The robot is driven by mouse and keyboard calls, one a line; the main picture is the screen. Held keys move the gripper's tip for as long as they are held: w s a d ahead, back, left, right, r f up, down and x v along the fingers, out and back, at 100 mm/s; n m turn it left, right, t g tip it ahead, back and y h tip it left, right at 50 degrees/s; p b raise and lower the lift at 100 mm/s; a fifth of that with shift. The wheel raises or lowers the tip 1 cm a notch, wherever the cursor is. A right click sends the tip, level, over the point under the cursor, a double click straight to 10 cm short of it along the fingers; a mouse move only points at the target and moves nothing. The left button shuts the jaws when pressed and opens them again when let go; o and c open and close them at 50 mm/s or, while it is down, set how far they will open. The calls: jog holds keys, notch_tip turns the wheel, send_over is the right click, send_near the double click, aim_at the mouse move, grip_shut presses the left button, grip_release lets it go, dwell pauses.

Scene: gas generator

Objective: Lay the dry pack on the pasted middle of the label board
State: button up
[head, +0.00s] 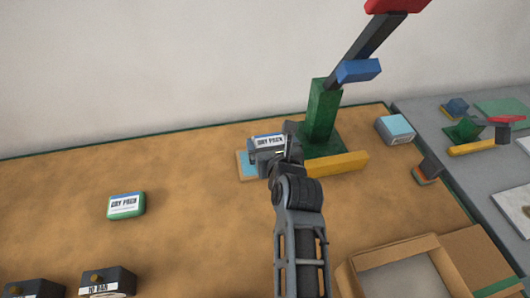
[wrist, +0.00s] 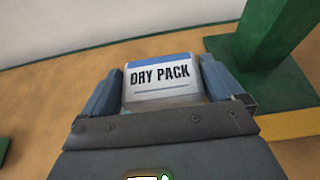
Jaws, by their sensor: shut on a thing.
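My gripper (head: 268,149) is shut on a dry pack (head: 269,140), white-faced with a blue upper edge. In the wrist view the pack (wrist: 160,80) sits between the two blue-grey fingers, its "DRY PACK" print facing the camera. The label board (head: 240,168), tan-edged with a light blue middle, shows under and left of the gripper. The gripper and pack hide most of it. I cannot tell whether the pack touches the board. A second dry pack (head: 126,207), white and green, lies on the tabletop at left, apart from the gripper.
A green post (head: 321,112) with a dark arm and blue and red blocks stands right of the gripper. A yellow bar (head: 338,163) lies at its foot. A blue-topped box (head: 395,129) is farther right. An open carton (head: 395,265) and dark boxes (head: 107,281) are in front.

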jog(key=shift+w+a+f, duration=0.15)
jog(key=shift+a+f, duration=0.3)
jog(key=shift+a, duration=0.3)
jog(key=shift+f, duration=2.05)
jog(key=shift+f, duration=0.15)
jog(key=o, duration=0.7)
